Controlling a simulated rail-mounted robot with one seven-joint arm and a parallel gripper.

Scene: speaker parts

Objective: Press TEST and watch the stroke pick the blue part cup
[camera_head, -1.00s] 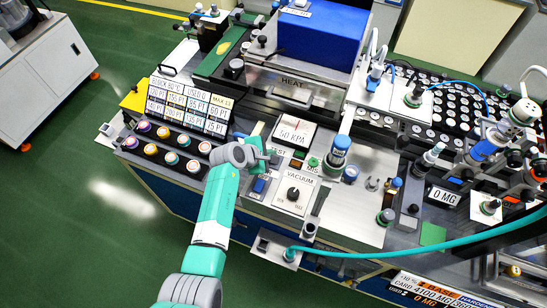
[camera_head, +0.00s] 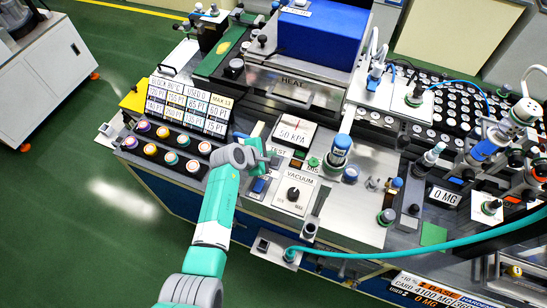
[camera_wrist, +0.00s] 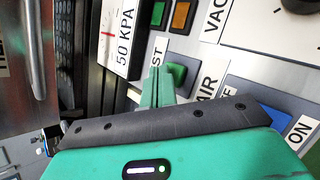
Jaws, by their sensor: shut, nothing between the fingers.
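My gripper (camera_head: 268,158) is shut and empty over the control panel, left of the VACUUM panel. In the wrist view its green fingertips (camera_wrist: 160,72) are together beside a green button (camera_wrist: 176,75), next to a partly covered label ending in "ST" (camera_wrist: 156,50). I cannot tell whether they touch the button. A blue-topped cylinder (camera_head: 340,147) stands upright right of the gauge, and a smaller blue round piece (camera_head: 350,174) sits below it. I cannot tell which blue piece is the part cup.
The 50 KPA gauge (camera_head: 293,133) is just beyond my gripper, and the VACUUM knob (camera_head: 293,193) is to its right. A blue switch (camera_wrist: 258,121) lies close by. Several coloured caps (camera_head: 172,158) stand in a rack at left. A teal hose (camera_head: 400,253) crosses the front right.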

